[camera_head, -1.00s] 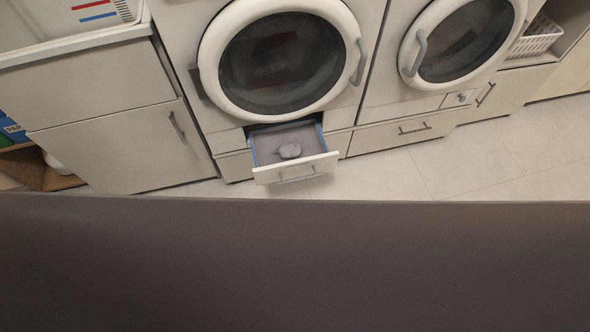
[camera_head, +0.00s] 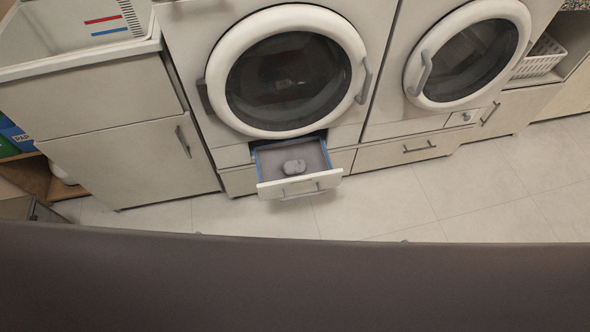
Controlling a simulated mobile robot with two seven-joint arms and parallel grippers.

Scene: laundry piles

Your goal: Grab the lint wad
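The lint wad (camera_head: 294,167) is a small grey lump. It lies in the open drawer (camera_head: 301,186) below the left washing machine, towards the middle of the drawer's grey floor. The drawer has blue side edges and a pale front with a handle. Neither of my grippers shows in the head view.
Two front-loading machines, a left one (camera_head: 215,72) and a right one (camera_head: 416,62), stand with doors shut. A pale cabinet (camera_head: 125,150) with a sink stands at left. A white basket (camera_head: 541,58) sits at right. The tiled floor (camera_head: 400,205) before the drawer is clear.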

